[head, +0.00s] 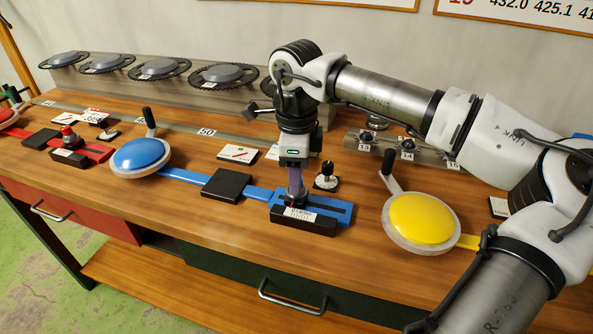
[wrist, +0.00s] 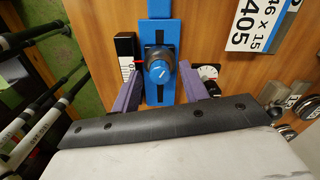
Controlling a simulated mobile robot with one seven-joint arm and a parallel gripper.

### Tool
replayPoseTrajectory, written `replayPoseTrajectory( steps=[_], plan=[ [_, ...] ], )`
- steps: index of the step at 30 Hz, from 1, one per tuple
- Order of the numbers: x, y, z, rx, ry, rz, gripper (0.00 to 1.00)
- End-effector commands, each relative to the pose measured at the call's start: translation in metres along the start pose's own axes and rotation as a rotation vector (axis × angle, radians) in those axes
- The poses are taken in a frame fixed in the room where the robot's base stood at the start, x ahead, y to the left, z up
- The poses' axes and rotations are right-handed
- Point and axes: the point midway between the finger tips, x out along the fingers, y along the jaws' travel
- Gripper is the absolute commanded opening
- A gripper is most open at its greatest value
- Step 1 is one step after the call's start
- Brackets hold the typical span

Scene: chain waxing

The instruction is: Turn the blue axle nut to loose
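In the wrist view, my gripper (wrist: 160,76) is open, with one purple finger on each side of the nut. Gaps show between fingers and nut; I cannot tell how deep the fingertips reach.
A black labelled block (head: 304,220) lies in front of the bar; a small black knob (head: 326,178) stands behind it. A black pad (head: 227,184) crosses the bar. A blue disc (head: 141,154) is left, a yellow disc (head: 422,218) right. Chainrings (head: 225,75) line the back.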

Motion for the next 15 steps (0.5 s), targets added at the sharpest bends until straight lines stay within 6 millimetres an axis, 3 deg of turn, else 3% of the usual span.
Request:
replayPoseTrajectory(
  steps=[8, 15],
  plan=[
    [-0.007, 0.000, 0.000, 0.001, 0.000, -0.001, 0.44],
    [-0.052, 0.000, 0.001, 0.001, 0.000, -0.003, 0.44]
  ],
)
